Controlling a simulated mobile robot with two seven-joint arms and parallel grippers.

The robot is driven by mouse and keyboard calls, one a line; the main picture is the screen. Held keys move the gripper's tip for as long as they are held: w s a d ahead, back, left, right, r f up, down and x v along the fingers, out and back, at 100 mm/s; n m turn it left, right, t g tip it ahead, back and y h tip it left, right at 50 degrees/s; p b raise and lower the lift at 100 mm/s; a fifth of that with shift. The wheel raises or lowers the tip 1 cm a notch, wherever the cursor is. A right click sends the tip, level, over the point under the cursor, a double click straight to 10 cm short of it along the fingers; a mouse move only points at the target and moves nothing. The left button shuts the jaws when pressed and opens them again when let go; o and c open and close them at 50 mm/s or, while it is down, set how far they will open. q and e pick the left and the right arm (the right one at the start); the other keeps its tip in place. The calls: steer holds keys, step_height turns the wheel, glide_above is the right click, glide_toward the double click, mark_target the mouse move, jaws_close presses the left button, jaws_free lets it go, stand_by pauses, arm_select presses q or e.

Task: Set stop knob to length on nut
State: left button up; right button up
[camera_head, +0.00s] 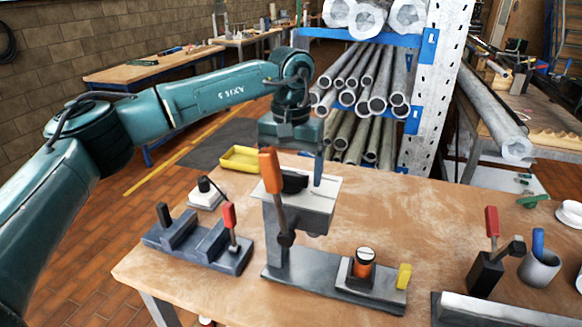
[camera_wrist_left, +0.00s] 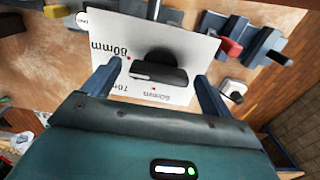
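The stop knob (camera_head: 293,181) is a black bar-shaped knob on a white dial plate (camera_head: 322,188) atop a grey stand. In the left wrist view the knob (camera_wrist_left: 160,72) sits on the plate (camera_wrist_left: 104,48), which carries the marks 60mm, 70 and 80mm. My left gripper (camera_head: 298,168) is at the plate. In the wrist view its two blue fingers (camera_wrist_left: 156,78) are spread, one on each side of the knob, with gaps. An orange cylinder with a slotted metal top (camera_head: 364,262) sits in a block on the stand's base. I cannot tell whether it is the nut. My right gripper is not in view.
An orange-handled lever (camera_head: 271,172) rises in front of the plate. A red-handled fixture (camera_head: 197,242) stands left, and a yellow tray (camera_head: 241,159) lies behind. A red lever clamp (camera_head: 491,250) and a grey cup (camera_head: 539,266) stand right. The table's back right is mostly clear.

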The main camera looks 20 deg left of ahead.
arm_select(q)
steer(key=c, duration=0.9)
steer(key=shift+n, duration=0.3)
steer(key=n, duration=0.3)
steer(key=shift+n, duration=0.3)
steer(key=n, duration=1.3)
steer(key=shift+n+b, duration=0.3)
steer(key=shift+b, duration=0.05)
